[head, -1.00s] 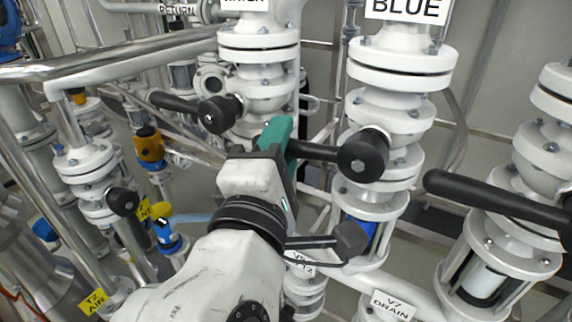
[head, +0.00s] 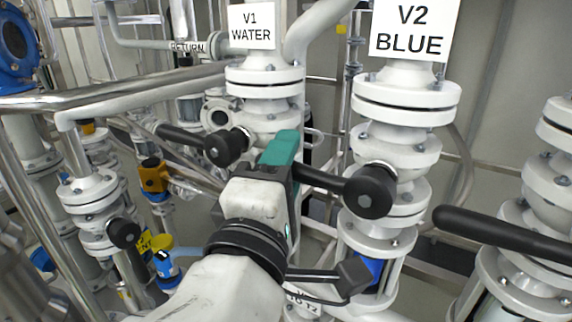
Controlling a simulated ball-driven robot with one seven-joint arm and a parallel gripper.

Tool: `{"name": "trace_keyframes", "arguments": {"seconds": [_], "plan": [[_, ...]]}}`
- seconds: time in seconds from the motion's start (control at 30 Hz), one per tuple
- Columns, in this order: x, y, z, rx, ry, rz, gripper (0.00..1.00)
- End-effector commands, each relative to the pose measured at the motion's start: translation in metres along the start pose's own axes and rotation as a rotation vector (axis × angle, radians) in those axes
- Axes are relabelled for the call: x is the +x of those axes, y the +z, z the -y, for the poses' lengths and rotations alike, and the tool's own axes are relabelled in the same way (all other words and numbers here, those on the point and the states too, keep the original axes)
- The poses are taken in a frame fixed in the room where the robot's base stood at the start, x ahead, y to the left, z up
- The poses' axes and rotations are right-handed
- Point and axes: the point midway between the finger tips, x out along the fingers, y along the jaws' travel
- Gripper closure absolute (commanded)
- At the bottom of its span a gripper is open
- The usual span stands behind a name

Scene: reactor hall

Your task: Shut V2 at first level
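The V2 valve (head: 398,150) is a white flanged valve under a sign (head: 412,30) reading "V2 BLUE". Its black handle (head: 322,182) reaches left from a round black hub (head: 371,191), roughly level. My gripper (head: 286,165), with a teal part on top, is at the handle's left end, which disappears at the gripper. The fingertips are hidden by the gripper's own body, so I cannot tell whether they are closed on the handle.
The V1 WATER valve (head: 262,115) stands to the left, its black handle (head: 183,137) also pointing left. Another long black handle (head: 500,234) juts in from the right-hand valve. Steel rails and pipes crowd the left.

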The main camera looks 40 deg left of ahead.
Motion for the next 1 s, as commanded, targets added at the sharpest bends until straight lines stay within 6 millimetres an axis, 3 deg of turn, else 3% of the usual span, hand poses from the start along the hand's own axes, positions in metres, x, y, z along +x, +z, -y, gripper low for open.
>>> {"name": "trace_keyframes", "arguments": {"seconds": [0.3, 0.43, 0.8, 1.0], "plan": [[-0.001, 0.0, 0.003, -0.003, -0.005, 0.0, 0.5], [-0.01, 0.0, 0.003, -0.003, -0.004, -0.001, 0.5], [-0.077, -0.001, 0.004, -0.001, -0.003, -0.002, 0.5], [-0.101, 0.0, 0.002, -0.002, -0.003, 0.0, 0.5]]}}
